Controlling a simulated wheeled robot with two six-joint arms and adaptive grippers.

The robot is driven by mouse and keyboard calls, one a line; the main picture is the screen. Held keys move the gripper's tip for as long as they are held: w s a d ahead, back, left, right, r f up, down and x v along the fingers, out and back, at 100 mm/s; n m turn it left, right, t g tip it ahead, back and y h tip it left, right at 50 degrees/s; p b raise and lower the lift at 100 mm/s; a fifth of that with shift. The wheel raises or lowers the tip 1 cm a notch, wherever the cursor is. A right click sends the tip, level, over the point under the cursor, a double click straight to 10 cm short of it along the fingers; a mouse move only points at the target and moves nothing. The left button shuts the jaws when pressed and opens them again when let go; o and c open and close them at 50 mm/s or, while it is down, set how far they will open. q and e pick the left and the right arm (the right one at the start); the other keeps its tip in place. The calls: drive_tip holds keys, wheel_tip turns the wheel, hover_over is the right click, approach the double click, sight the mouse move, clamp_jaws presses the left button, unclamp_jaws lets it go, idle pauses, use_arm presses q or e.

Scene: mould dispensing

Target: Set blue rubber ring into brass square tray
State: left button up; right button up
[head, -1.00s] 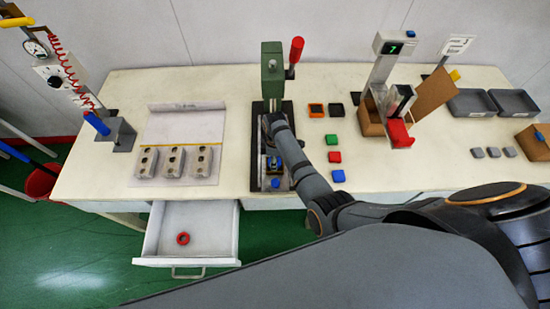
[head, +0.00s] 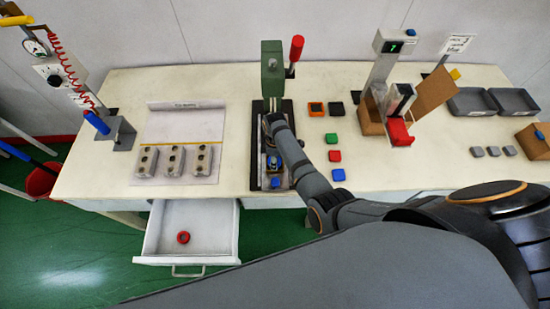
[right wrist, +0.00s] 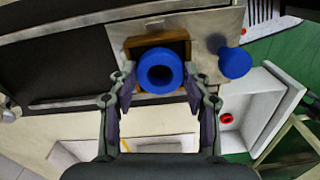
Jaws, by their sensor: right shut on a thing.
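The blue rubber ring (right wrist: 160,71) is between the two fingers of my right gripper (right wrist: 160,92), which is shut on it. I cannot tell whether the ring touches the tray floor. In the head view the ring (head: 273,161) is a small blue spot under the green press, partly hidden by my right arm. My left gripper is not in view.
A blue knob (right wrist: 235,62) stands beside the tray. The green press (head: 272,72) with its red-handled lever (head: 296,48) rises behind. Coloured square pieces lie to the right. An open drawer (head: 209,222) below holds a red ring (head: 183,237).

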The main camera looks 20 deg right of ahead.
drive_tip(key=o, duration=1.2)
drive_tip(key=shift+c, duration=0.2)
wheel_tip(320, 180, up, 12)
